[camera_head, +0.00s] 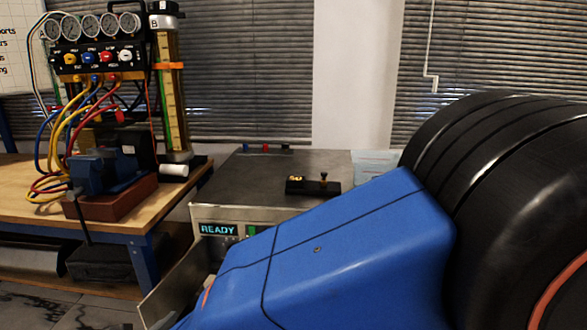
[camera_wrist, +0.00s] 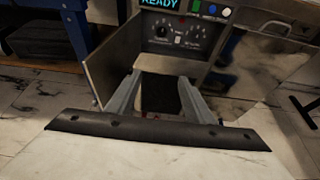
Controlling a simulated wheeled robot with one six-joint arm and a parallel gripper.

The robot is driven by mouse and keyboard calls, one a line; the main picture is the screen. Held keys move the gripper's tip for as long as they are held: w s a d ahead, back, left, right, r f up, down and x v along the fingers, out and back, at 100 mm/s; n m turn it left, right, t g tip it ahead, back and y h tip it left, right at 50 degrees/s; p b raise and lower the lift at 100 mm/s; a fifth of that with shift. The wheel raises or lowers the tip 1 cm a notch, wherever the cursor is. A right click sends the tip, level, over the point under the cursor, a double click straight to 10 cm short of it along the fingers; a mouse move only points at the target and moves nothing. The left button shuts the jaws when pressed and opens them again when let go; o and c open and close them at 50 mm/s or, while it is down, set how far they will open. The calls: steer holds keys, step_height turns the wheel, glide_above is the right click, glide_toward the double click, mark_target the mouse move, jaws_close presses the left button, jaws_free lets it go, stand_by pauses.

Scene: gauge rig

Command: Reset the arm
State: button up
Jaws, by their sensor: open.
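My arm fills the right and lower middle of the head view, with a blue link (camera_head: 335,245) and a large black joint (camera_head: 500,190). The link slopes down to the left and hides part of the machine front. My gripper is out of the head view. In the wrist view my gripper (camera_wrist: 160,84) shows two grey fingers standing apart, with nothing seen held between them. It is in front of the grey machine (camera_wrist: 215,55), below its dial panel.
A wooden workbench (camera_head: 30,182) at left carries a gauge panel (camera_head: 95,55), coloured hoses, a blue vise (camera_head: 100,172) and a tall scaled column (camera_head: 172,95). A small black block with a knob (camera_head: 312,186) sits on the machine top. An open metal door (camera_wrist: 112,65) stands left of my gripper.

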steer(key=w+d+r+m+g+h, duration=0.1)
steer(key=w+d+m+g, duration=0.2)
steer(key=d, duration=0.7)
steer(key=w+d+r+m+g+h, duration=0.1)
steer(key=w+d+m+h, duration=0.15)
steer(key=d+m, duration=0.55)
steer(key=w+d+r+m+g+h, duration=0.1)
steer(key=w+d+m+g, duration=0.2)
steer(key=d, duration=0.8)
steer(key=s+d+m+y, duration=0.2)
steer(key=s+d+m, duration=0.2)
steer(key=d+m, duration=0.3)
steer(key=s+d+m+g+y, duration=0.1)
steer(key=s+d+m, duration=0.4)
steer(key=d+m, duration=0.2)
steer(key=s+d+m+y, duration=0.2)
steer(key=s+d+m, duration=0.2)
steer(key=d+m, duration=0.3)
steer(key=shift+s+d+r+g+y, duration=0.2)
steer(key=shift+d+g+y, duration=0.15)
steer(key=shift+d, duration=0.35)
